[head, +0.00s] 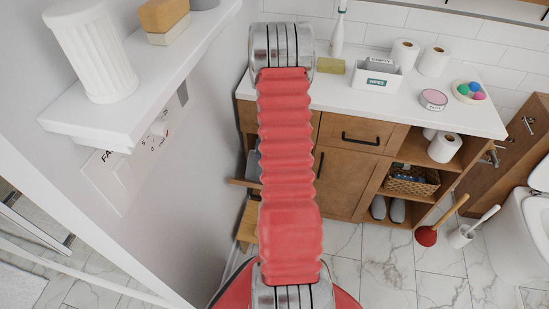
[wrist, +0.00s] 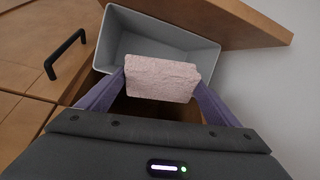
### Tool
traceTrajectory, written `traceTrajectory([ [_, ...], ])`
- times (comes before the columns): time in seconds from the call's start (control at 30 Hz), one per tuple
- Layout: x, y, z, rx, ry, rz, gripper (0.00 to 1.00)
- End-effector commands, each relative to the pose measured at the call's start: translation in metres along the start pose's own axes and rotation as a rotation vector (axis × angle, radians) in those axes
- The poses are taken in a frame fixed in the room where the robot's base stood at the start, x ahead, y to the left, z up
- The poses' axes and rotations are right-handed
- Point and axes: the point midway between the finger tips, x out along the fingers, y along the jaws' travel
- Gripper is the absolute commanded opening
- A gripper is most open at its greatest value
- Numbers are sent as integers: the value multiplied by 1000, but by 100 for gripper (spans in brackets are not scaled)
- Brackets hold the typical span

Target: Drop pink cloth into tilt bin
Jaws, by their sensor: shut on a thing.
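In the wrist view, my gripper (wrist: 160,82) is shut on the pink cloth (wrist: 160,78), a pale pink folded piece held between two purple-grey fingers. Beyond and partly behind the cloth is the grey tilt bin (wrist: 203,47), tipped out from the brown cabinet with its open top showing. The cloth overlaps the near part of the bin's opening in the picture; I cannot tell how far above it the cloth is. In the head view my red arm hides the gripper and the cloth. A small grey part of the bin (head: 253,165) shows left of my arm.
A brown cabinet (head: 345,165) with a white countertop (head: 450,112) stands behind my arm. A wooden panel (wrist: 240,22) juts out beside the bin. A white shelf (head: 150,75) projects from the left wall. A red plunger (head: 427,236) and a toilet (head: 525,230) are at the right.

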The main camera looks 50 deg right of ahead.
Motion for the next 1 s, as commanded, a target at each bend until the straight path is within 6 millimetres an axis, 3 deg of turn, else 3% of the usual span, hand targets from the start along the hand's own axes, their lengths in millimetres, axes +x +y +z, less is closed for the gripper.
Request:
traceTrajectory([
  [0.07,0,0,0,0,0,0,49],
  [0.1,0,0,0,0,0,0,88],
  [0.27,0,0,0,0,0,0,99],
  [1.0,-9,-12,0,-17,0,-8,100],
])
